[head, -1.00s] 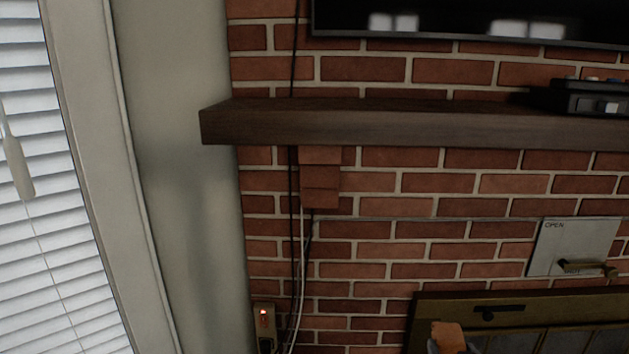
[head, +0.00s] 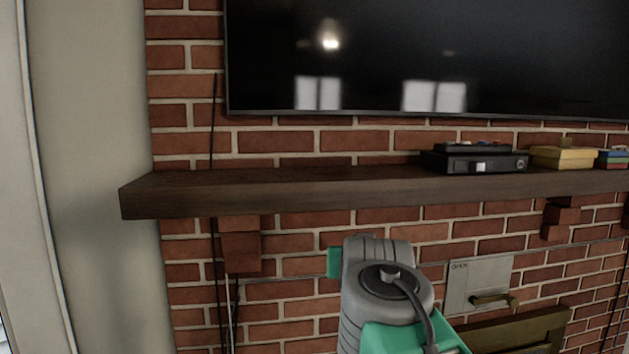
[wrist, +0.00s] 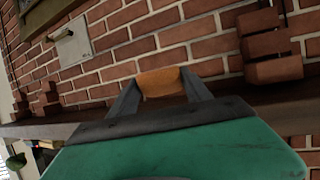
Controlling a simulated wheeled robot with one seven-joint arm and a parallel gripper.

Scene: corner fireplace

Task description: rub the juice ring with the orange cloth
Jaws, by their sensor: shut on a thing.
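My gripper (wrist: 160,90) is shut on the orange cloth (wrist: 160,79), which shows bunched between its two grey fingers in the wrist view. Brick wall and the dark wooden mantel (wrist: 28,130) lie beyond it. In the head view my arm rises in front of the wall below the mantel (head: 300,196); the gripper and cloth are hidden there. No juice ring can be made out in either view.
A black box (head: 476,161) and yellow books (head: 562,157) stand on the mantel, with a large screen (head: 420,60) above. Brick corbels (head: 241,247) project under it. A metal panel marked OPEN (head: 480,284) is on the wall. The mantel's left part is clear.

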